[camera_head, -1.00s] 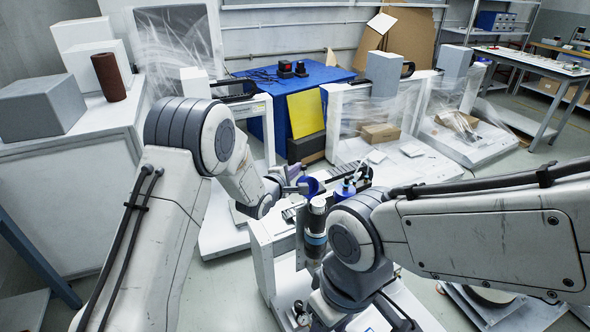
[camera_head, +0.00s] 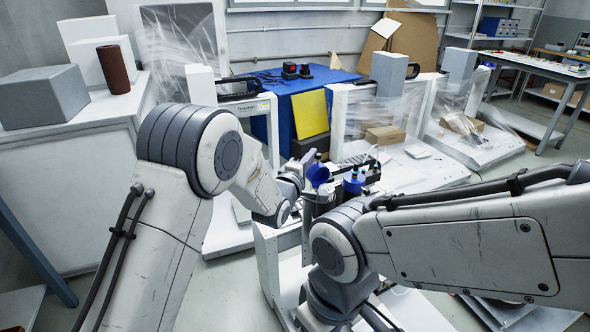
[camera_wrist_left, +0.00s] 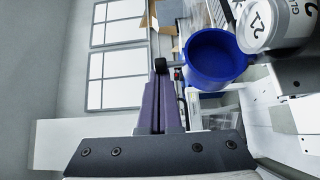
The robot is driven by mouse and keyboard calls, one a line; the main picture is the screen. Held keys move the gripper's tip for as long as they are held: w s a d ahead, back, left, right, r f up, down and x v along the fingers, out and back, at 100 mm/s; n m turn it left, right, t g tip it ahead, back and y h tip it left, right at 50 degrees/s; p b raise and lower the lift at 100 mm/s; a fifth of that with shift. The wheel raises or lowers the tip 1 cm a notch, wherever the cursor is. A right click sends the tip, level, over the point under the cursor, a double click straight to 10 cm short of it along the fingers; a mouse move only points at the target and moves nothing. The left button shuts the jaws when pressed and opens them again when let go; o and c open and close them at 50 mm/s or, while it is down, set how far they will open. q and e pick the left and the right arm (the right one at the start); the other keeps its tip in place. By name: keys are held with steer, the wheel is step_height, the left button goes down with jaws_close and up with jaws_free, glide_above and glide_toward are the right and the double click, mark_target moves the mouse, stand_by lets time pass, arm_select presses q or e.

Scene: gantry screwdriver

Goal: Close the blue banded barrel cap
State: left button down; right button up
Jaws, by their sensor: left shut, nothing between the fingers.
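The blue cap (camera_head: 318,176) stands swung open at the top of its barrel in the head view, close to my left gripper. In the left wrist view the cap (camera_wrist_left: 215,58) is a hollow blue cup with its open side toward the camera. A pale grey can-like body (camera_wrist_left: 275,22) with printed numbers is beside it. My left gripper (camera_head: 308,158) is shut and empty; its purple fingers (camera_wrist_left: 160,103) lie left of the cap in the wrist view, with a visible gap. The barrel's lower part is hidden behind my right arm. My right gripper is hidden.
Another blue-topped item (camera_head: 353,184) stands right of the cap on the crowded machine. A blue-covered table (camera_head: 275,82) with a yellow panel (camera_head: 309,114) is behind. My right arm fills the space in front and to the right.

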arm_select(q)
steer(key=s+m+t+h+b, duration=0.1)
steer(key=m+b, duration=0.1)
steer(key=b, duration=0.2)
steer(key=s+d+f+m+h+b, duration=0.1)
steer(key=s+m+b, duration=0.1)
steer(key=b, duration=0.2)
steer(key=s+d+f+m+t+h+b, duration=0.1)
steer(key=s+m+b, duration=0.1)
steer(key=b, duration=0.2)
steer(key=shift+t+h, duration=0.3)
steer(key=shift+s+d+f+m+g+h+b, duration=0.4)
steer(key=shift+s+f+m+g+h+b, duration=0.45)
steer(key=shift+m+h+b, duration=1.15)
steer(key=shift+s+d+f+m+g+h+b, duration=0.5)
steer(key=shift+s+f+m+h+b, duration=0.6)
steer(key=shift+m+b, duration=1.9)
steer(key=shift+s+d+f+m+g+h+b, duration=0.35)
steer(key=shift+s+f+m+g+h+b, duration=0.65)
steer(key=shift+m+b, duration=1.5)
steer(key=shift+w+f+n+t+h+b, duration=0.1)
steer(key=shift+w+n+t+h+b, duration=0.15)
steer(key=shift+n+h+b, duration=0.2)
